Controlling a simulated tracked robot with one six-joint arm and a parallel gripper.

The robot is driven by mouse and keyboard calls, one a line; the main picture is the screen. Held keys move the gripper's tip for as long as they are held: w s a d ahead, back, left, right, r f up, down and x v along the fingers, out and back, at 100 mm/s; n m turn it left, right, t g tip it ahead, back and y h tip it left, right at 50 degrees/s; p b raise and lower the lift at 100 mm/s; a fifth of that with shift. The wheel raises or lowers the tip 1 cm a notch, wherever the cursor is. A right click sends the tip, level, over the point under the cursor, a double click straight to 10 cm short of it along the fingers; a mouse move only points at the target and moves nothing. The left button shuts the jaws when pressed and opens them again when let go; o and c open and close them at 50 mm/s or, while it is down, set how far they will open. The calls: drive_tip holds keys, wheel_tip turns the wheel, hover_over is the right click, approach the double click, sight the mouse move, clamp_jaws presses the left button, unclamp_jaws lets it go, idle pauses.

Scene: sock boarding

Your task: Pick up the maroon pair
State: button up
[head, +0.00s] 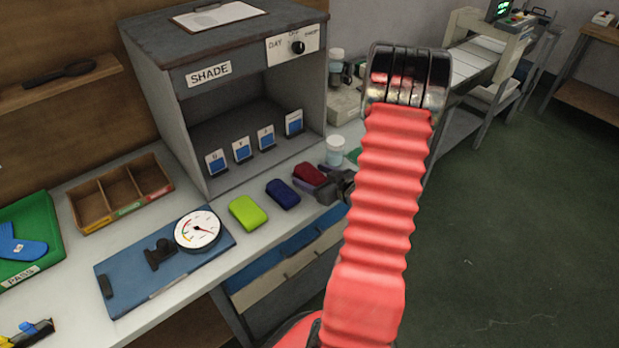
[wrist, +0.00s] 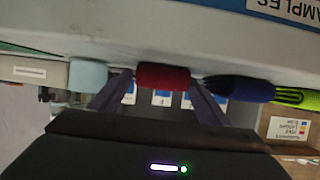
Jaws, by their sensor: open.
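The maroon pair (head: 309,174) is a small folded roll on the light bench top, in front of the shade box. My gripper (head: 334,183) is at its right end in the head view, low over the bench. In the wrist view the maroon pair (wrist: 163,76) sits between the tips of my two open fingers (wrist: 161,84), with a finger on each side. I cannot tell whether either finger touches it. My red arm hides part of the bench to the right.
A navy pair (head: 283,194) lies close beside the maroon one, then a lime pair (head: 248,213). A white jar (head: 335,151) stands just behind my gripper. The grey SHADE box (head: 165,100) rises behind. A dial gauge (head: 198,230) and wooden tray (head: 121,192) are left.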

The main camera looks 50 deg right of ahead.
drive_tip(key=shift+w+f, duration=0.15)
drive_tip(key=shift+w, duration=0.25)
drive_tip(key=shift+c, duration=0.2)
drive_tip(key=c, duration=1.1)
